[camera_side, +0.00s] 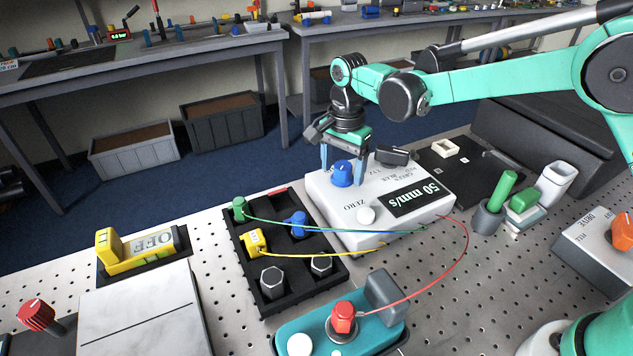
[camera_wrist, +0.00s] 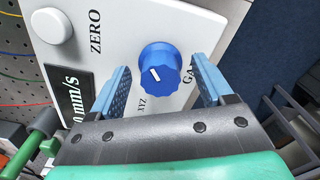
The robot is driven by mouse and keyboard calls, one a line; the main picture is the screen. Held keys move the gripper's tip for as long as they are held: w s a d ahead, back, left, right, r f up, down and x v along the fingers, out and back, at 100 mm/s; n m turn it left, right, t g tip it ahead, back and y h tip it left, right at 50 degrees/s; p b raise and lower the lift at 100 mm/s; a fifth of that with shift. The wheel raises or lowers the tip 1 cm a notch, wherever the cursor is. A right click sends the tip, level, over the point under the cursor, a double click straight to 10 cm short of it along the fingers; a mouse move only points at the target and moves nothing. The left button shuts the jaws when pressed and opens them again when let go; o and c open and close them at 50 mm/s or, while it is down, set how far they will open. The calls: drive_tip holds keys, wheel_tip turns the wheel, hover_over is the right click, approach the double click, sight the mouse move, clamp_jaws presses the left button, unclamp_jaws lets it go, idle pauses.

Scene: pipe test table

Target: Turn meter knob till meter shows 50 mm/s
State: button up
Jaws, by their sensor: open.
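The white meter box (camera_side: 330,205) stands on the perforated table, and its black display (camera_side: 420,198) reads 50 mm/s. The blue meter knob (camera_side: 342,173) is on top of the box, with a white pointer line that shows in the wrist view (camera_wrist: 160,67). My gripper (camera_side: 342,170) is over the box with its blue fingers open, one on each side of the knob. In the wrist view my gripper (camera_wrist: 160,80) shows a gap between each finger and the knob. A white ZERO button (camera_side: 366,215) sits near the display.
A black tray (camera_side: 285,265) with coloured plugs and wires lies left of the box. A teal box with a red plug (camera_side: 343,317) is in front. A grey cup with a green peg (camera_side: 488,218) stands to the right. A red wire (camera_side: 466,255) loops across the table.

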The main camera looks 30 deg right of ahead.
sight(344, 165)
drive_tip(key=shift+r, duration=2.8)
drive_tip(key=shift+d+r, duration=0.1)
drive_tip(key=shift+r, duration=0.05)
drive_tip(key=s+d+r+n+t, duration=0.1)
drive_tip(key=s+d+n+t, duration=0.2)
drive_tip(key=s+n, duration=0.3)
drive_tip(key=s+d+r+n+t, duration=0.1)
drive_tip(key=s+d+n+t, duration=0.3)
drive_tip(key=s+n, duration=0.3)
drive_tip(key=s, duration=0.2)
drive_tip(key=shift+s+d+r, duration=0.3)
drive_tip(key=shift+s, duration=0.05)
idle(1.4)
